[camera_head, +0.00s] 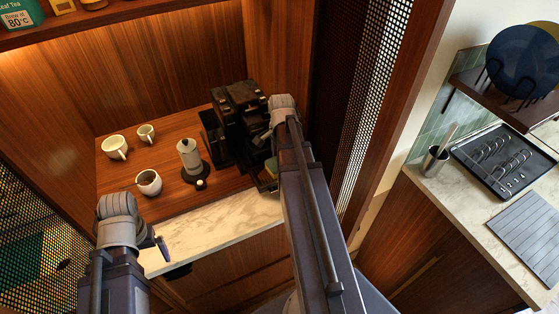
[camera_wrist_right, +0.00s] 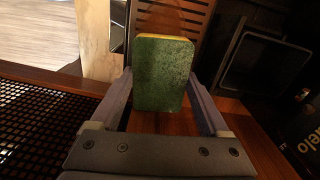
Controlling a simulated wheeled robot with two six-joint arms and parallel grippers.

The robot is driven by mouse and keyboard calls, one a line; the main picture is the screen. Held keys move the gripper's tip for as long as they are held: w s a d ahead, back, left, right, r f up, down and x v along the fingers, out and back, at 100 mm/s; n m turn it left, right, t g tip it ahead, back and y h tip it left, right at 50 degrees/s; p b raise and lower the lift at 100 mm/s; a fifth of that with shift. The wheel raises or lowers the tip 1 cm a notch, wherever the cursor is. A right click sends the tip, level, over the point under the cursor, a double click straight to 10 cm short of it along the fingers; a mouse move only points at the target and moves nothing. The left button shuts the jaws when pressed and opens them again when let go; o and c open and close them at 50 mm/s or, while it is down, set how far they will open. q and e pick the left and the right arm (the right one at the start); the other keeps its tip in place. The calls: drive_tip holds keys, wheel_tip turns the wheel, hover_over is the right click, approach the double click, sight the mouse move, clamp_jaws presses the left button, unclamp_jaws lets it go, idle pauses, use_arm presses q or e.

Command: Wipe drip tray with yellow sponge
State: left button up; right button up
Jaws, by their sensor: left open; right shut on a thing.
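The sponge (camera_wrist_right: 164,75) fills the middle of the right wrist view, its green face toward the camera and a thin yellow edge on top. My right gripper (camera_wrist_right: 160,88) is shut on it, one finger on each side. In the head view a small part of the sponge (camera_head: 271,166) shows beside my right arm, in front of the black coffee machine (camera_head: 238,112). A slatted panel (camera_wrist_right: 178,17) behind the sponge looks like the drip tray; the sponge partly hides it, and I cannot tell whether they touch. My left gripper (camera_head: 170,262) is open and empty by the counter's front edge.
On the wooden counter stand a moka pot (camera_head: 189,157) on a dark round base, a filled cup (camera_head: 148,182) and two white cups (camera_head: 115,147) (camera_head: 146,133). A perforated panel (camera_head: 372,100) borders the niche on the right. The marble front strip (camera_head: 225,225) is clear.

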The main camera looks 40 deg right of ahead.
sight(270, 167)
drive_tip(key=shift+a, duration=0.1)
drive_tip(key=shift+w+a+f, duration=0.1)
drive_tip(key=shift+w+a, duration=0.05)
drive_tip(key=shift+a, duration=0.8)
drive_tip(key=shift+w+a+f, duration=0.1)
drive_tip(key=shift+a, duration=0.85)
drive_tip(key=shift+w+a+r, duration=0.1)
drive_tip(key=shift+w+a, duration=0.1)
drive_tip(key=shift+a, duration=0.55)
drive_tip(key=shift+w+a, duration=0.2)
drive_tip(key=shift+a, duration=0.5)
drive_tip(key=shift+w+a+r, duration=0.1)
drive_tip(key=shift+w+a, duration=0.1)
drive_tip(key=shift+a, duration=0.55)
drive_tip(key=shift+d, duration=0.1)
wheel_tip(270, 167, up, 6)
drive_tip(key=p, duration=0.6)
wheel_tip(270, 167, up, 3)
drive_tip(key=p, duration=0.3)
